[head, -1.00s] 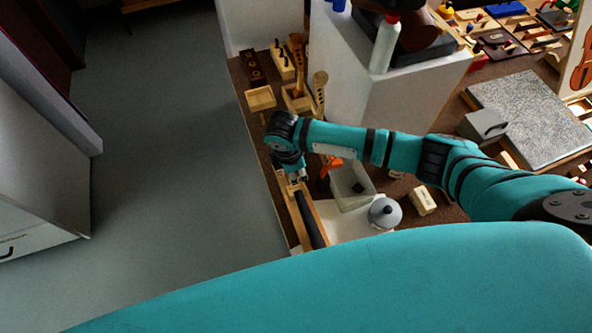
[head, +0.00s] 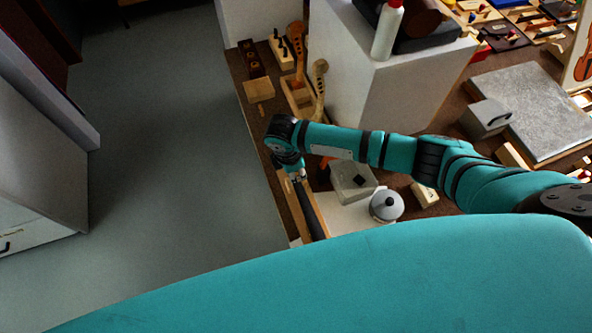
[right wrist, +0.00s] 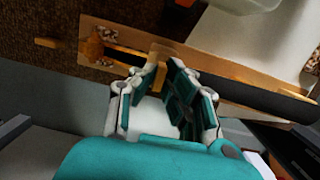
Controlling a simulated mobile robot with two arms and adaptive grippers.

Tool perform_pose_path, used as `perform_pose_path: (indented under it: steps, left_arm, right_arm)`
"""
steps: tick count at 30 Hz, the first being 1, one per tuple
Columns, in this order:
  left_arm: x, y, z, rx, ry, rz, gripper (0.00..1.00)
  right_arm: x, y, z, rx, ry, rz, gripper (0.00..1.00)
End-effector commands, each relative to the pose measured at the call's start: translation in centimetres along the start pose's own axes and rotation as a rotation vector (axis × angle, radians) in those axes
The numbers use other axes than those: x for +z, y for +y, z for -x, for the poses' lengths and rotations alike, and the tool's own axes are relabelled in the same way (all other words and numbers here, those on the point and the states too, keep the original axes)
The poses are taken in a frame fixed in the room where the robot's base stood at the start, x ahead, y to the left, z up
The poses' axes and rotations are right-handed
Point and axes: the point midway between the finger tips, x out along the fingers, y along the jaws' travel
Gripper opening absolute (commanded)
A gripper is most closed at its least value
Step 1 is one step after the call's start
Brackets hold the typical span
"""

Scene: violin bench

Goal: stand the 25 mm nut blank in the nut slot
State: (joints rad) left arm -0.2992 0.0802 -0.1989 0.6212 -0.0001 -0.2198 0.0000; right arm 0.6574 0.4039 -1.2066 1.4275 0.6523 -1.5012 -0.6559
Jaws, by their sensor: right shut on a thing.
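My right gripper (head: 296,174) is over the far end of the violin neck's dark fingerboard (head: 311,213) at the bench's left edge. In the right wrist view its fingers (right wrist: 157,78) are shut on a small tan piece (right wrist: 157,69), which I take to be the nut blank. The piece is at the near end of the dark fingerboard (right wrist: 265,98), over the wooden neck holder (right wrist: 188,60). The nut slot is hidden by the fingers, and I cannot tell whether the piece touches it. My left gripper is out of view.
A small wooden stand (head: 259,90) and upright scrolls (head: 319,85) are farther back. A white block (head: 375,90) rises behind my arm. Floor lies left of the bench.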

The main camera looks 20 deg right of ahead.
Motion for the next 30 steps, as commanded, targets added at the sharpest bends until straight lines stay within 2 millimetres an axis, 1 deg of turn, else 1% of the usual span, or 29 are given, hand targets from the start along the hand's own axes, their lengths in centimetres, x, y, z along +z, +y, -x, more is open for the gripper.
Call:
perform_pose_path:
  steps: [12,30]
  left_arm:
    - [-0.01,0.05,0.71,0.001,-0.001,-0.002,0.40]
    - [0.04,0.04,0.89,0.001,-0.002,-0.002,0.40]
  right_arm:
    - [-0.01,-0.05,0.15,-0.001,0.000,0.000,0.00]
    - [0.02,-0.03,0.13,0.000,0.000,0.000,0.00]
